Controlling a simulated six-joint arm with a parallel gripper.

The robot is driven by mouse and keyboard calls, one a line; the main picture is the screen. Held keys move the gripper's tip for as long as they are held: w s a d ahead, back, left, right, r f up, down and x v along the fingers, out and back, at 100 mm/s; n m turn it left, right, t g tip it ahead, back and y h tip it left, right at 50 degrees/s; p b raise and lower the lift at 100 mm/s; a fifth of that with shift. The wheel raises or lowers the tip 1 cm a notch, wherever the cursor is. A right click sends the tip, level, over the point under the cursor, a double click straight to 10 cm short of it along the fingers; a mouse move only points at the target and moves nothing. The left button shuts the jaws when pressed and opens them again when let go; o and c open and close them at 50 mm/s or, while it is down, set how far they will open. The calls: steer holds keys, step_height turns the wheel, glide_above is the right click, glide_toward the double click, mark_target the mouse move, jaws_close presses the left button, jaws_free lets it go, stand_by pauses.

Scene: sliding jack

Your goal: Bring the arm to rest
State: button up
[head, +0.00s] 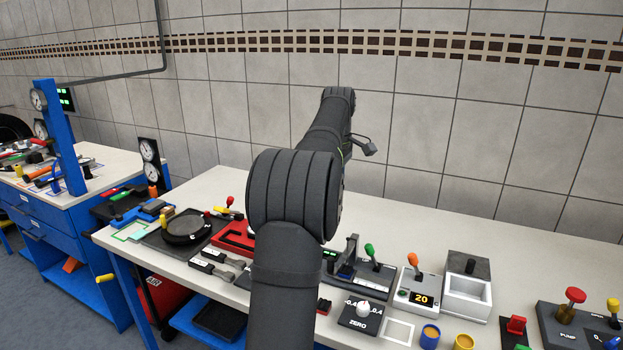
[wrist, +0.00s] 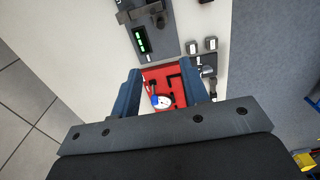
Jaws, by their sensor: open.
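My arm fills the middle of the head view, rising and reaching over the bench toward the tiled wall. My gripper is hidden in that view. In the wrist view my gripper (wrist: 160,76) points down with its two dark blue fingers apart, and nothing is held between them. Below the fingers lies a red tray (wrist: 153,72) with dark shapes on it. A round white piece with a blue part (wrist: 163,101) shows between the fingers. I cannot tell its height or whether a finger touches anything.
The white bench (head: 205,193) holds a round black plate (head: 186,228), a red fixture (head: 233,240), a ZERO knob panel (head: 361,316), an orange lever box (head: 416,288) and a grey box (head: 467,287). A blue gauge post (head: 62,140) stands left. Bench space behind is clear.

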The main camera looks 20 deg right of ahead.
step_height(320, 180, down, 11)
stand_by(0.5)
step_height(320, 180, up, 11)
step_height(320, 180, down, 26)
steer(key=shift+r, duration=0.1)
steer(key=w+a, duration=0.8)
steer(key=shift+w+a+r, duration=0.25)
steer(key=shift+w+a, duration=0.05)
step_height(320, 180, up, 14)
steer(key=shift+r, duration=0.2)
stand_by(0.3)
